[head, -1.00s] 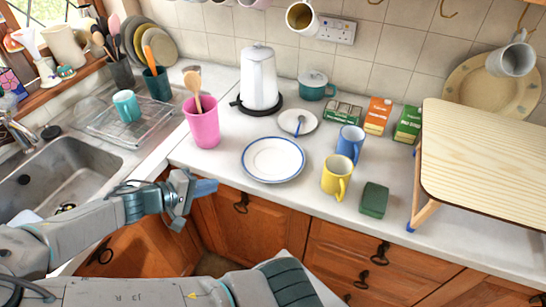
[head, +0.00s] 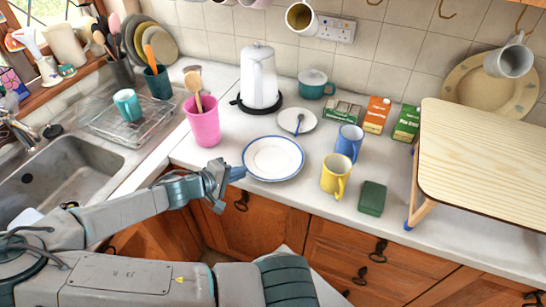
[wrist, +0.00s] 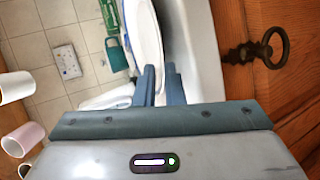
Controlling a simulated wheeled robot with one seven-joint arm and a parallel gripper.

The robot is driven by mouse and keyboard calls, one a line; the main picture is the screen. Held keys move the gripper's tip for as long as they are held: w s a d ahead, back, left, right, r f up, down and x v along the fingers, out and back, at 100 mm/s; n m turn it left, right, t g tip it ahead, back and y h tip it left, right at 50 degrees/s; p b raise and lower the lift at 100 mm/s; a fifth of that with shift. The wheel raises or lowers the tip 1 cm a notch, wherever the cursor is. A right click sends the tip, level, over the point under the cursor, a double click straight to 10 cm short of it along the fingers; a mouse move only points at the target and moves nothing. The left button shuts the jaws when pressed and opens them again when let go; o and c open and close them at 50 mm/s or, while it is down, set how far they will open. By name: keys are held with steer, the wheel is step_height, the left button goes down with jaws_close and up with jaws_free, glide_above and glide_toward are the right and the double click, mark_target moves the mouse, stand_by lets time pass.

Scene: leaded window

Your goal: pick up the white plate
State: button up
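The white plate (head: 273,158) with a blue rim lies flat on the counter, left of the yellow mug. My gripper (head: 238,173) is at its left front edge, reaching in from the left over the counter's front edge. In the wrist view the plate (wrist: 146,32) is seen nearly edge-on just beyond my two blue fingers (wrist: 160,84). A narrow gap shows between the fingers, and the near rim lies at or just inside it. I cannot tell whether either finger touches the plate.
A yellow mug (head: 336,175), blue mug (head: 349,142) and green block (head: 372,198) stand right of the plate. A pink tumbler (head: 203,122) with a wooden spoon is behind left. A small saucer (head: 297,121) and white kettle (head: 259,79) stand behind. Drawer handles stick out below.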

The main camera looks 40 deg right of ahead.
steer(key=shift+x, duration=1.45)
jaws_close()
